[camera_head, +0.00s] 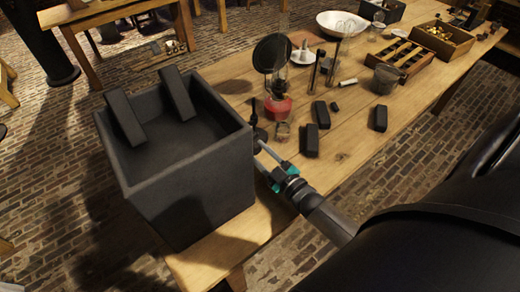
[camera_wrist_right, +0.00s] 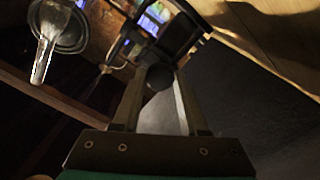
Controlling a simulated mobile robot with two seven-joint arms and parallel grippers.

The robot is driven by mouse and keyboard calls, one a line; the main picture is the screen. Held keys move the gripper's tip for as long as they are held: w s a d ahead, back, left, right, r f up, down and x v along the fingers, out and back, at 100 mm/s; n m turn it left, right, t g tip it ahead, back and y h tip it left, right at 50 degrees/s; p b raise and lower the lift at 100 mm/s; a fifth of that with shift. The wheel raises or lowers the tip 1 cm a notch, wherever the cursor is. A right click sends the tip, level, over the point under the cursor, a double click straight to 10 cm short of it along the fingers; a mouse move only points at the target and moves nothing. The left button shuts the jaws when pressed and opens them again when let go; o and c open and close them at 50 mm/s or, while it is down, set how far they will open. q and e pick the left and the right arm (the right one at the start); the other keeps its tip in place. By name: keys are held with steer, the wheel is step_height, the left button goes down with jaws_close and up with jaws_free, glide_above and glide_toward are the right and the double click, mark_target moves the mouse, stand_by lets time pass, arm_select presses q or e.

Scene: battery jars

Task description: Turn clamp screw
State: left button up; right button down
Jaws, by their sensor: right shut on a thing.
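A dark clamp (camera_head: 254,115) stands upright at the right wall of the large dark box (camera_head: 190,205), at the near end of the wooden table. My right gripper (camera_head: 259,152) reaches in from the lower right to the clamp's lower part. In the right wrist view a dark round knob, the clamp screw (camera_wrist_right: 159,77), sits between the fingertips of the right gripper (camera_wrist_right: 156,85), which is shut on it. The screw's thread and the far side of the clamp are hidden. My left gripper is not in view.
Two dark blocks (camera_head: 124,117) (camera_head: 178,93) lean inside the box. Dark blocks (camera_head: 321,114) (camera_head: 380,118), a red-based lamp (camera_head: 278,107) and a small glass jar (camera_head: 283,131) stand on the table (camera_head: 350,150) nearby. A round dark disc (camera_head: 272,53) stands farther back.

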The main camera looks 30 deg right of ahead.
stand_by(0.4)
steer(key=shift+c, duration=2.2)
jaws_free()
steer(key=s, duration=1)
steer(key=s+d, duration=0.1)
steer(key=s, duration=0.4)
steer(key=shift+s+d+p, duration=0.1)
steer(key=shift+s+p, duration=0.05)
steer(key=shift+p, duration=0.25)
